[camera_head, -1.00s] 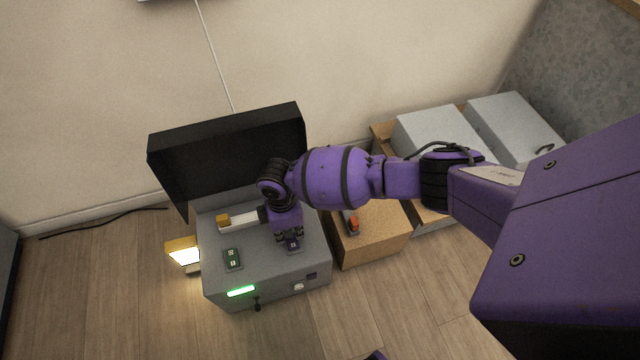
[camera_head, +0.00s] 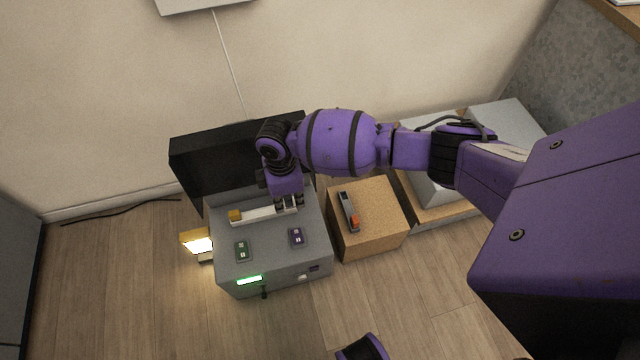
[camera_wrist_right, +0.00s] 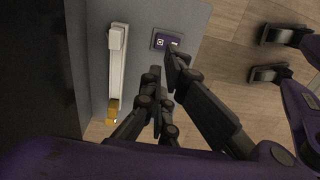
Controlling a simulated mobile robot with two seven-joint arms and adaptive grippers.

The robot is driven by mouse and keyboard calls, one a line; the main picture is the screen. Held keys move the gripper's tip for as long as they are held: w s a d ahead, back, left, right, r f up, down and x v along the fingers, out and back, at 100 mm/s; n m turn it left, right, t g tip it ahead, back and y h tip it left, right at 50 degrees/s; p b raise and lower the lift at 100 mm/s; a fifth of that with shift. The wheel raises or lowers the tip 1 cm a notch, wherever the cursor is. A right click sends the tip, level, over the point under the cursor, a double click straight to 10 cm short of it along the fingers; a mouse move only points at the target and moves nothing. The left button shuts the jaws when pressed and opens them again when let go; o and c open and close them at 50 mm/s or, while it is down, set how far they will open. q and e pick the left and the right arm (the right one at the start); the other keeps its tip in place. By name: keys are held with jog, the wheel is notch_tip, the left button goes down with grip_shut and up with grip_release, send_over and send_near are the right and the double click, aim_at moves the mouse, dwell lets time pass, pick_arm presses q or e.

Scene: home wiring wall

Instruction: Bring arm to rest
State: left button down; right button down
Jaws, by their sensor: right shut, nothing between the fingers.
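My right gripper (camera_head: 288,204) is shut and empty. In the head view it hangs over the back of a grey box (camera_head: 285,269), by the right end of a white bar with a yellow end (camera_head: 236,215). In the right wrist view its fingers (camera_wrist_right: 168,75) are together, beside a purple module (camera_wrist_right: 165,41); the white bar (camera_wrist_right: 117,70) lies to the left. The purple module (camera_head: 297,237) is uncovered in the head view. A dark two-fingered gripper with spread tips (camera_wrist_right: 272,54), apparently my left, shows at the right of the wrist view.
The grey box has a raised black lid (camera_head: 215,160), a green module (camera_head: 242,250) and a lit green strip (camera_head: 250,281). A glowing lamp (camera_head: 197,243) stands left. A wooden box (camera_head: 382,235) with an orange-tipped tool (camera_head: 349,212) stands right. Open floor lies in front.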

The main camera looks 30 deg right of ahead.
pick_arm(q)
jog(key=shift+w, duration=0.15)
jog(key=shift+w+r, duration=0.3)
jog(key=shift+w, duration=0.05)
